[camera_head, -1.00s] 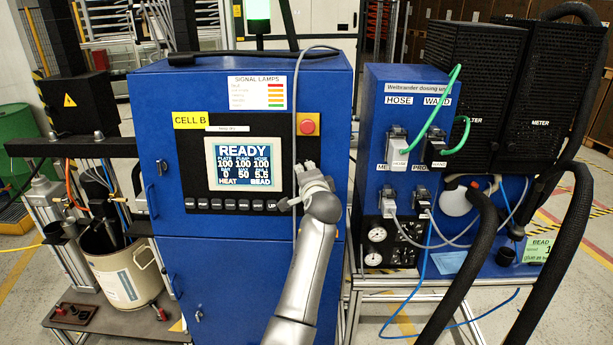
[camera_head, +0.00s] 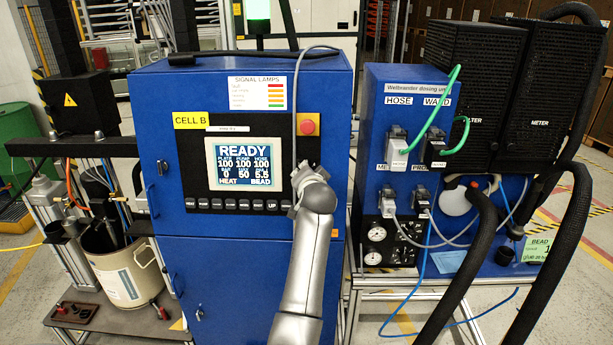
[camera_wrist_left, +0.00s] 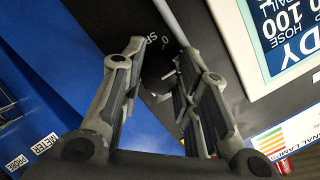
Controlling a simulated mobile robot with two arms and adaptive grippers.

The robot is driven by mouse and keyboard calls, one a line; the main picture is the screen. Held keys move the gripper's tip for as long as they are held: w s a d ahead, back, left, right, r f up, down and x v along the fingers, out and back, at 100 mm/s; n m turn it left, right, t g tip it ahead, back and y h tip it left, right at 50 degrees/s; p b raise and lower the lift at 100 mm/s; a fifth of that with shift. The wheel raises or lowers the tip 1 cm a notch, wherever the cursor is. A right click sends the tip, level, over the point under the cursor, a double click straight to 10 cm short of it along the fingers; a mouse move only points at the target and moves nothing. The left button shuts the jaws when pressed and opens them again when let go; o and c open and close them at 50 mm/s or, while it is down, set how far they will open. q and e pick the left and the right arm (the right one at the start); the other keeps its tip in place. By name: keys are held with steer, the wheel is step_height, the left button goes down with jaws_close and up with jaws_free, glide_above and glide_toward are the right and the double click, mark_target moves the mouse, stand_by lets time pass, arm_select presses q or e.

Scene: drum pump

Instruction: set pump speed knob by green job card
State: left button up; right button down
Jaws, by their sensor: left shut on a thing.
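My left gripper (camera_head: 306,176) is at the right side of the black control panel, beside the display (camera_head: 244,164). In the left wrist view my left gripper (camera_wrist_left: 162,62) has its two fingers on either side of a dark knob (camera_wrist_left: 157,86), shut on it. White marks "0 SP" show on the panel beside it; the knob's pointer is hard to make out. In the head view the gripper hides the knob. The display says READY, with PLATE, PUMP and HOSE at 100. The green job card (camera_head: 537,250) stands at the right; its small print is unreadable. My right gripper is out of view.
A grey cable (camera_head: 295,110) hangs down the panel close to my gripper. A red emergency button (camera_head: 307,125) sits above it, and a row of black buttons (camera_head: 230,205) runs below the display. The blue dosing unit (camera_head: 410,80) and thick black hoses (camera_head: 462,265) stand to the right.

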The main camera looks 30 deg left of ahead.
arm_select(q)
steer(key=shift+f, duration=0.15)
steer(key=o, duration=1)
steer(key=v, duration=0.7)
steer(key=shift+s+d, duration=0.15)
steer(key=shift+s, duration=0.05)
